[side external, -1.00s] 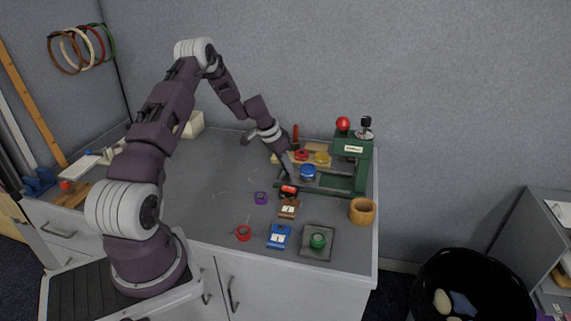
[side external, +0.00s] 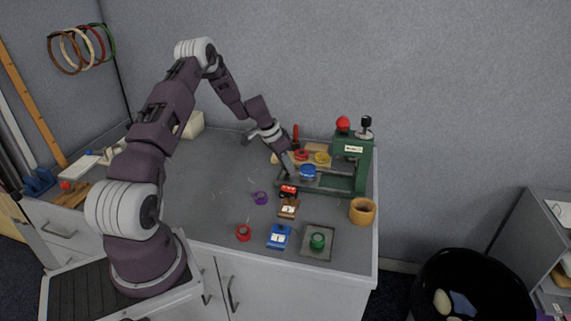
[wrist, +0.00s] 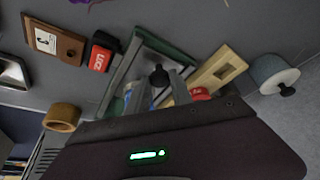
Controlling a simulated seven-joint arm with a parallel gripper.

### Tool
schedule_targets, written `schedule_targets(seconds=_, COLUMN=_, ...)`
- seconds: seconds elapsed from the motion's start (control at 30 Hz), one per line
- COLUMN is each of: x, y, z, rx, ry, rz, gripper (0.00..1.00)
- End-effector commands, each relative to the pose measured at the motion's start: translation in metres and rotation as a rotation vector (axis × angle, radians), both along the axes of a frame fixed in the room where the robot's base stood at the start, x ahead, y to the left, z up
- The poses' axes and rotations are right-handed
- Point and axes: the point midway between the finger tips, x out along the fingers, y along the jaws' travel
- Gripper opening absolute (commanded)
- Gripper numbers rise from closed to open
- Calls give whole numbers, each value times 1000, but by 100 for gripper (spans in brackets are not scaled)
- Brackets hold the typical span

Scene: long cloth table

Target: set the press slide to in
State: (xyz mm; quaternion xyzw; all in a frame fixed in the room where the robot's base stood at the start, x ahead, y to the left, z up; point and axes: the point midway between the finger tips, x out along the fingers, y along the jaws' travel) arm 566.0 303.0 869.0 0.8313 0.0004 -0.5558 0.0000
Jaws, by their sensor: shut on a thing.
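The green press (side external: 354,160) stands at the back right of the table, with a red ball knob on top and a long green base reaching left. A blue round piece (side external: 308,171) sits on the press base, close to the right of my gripper (side external: 291,174). In the wrist view my gripper (wrist: 157,92) has its fingers closed around a small black knob (wrist: 158,75) at the press slide. The fingers and my wrist hide most of the slide, so its exact position cannot be told.
A red and black box (side external: 289,191) lies just in front of the press base. A brown block (side external: 288,208), a blue block (side external: 279,236) and a grey tray (side external: 326,249) stand further forward. The table's left middle is clear.

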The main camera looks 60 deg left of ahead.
Motion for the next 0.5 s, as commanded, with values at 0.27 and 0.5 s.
schedule_targets(seconds=0.27, x=44, y=-45, z=0, rx=0, ry=-2, rz=-8, gripper=0)
schedule_targets(seconds=0.5, x=71, y=-71, z=0, rx=0, ry=-2, rz=-2, gripper=0)
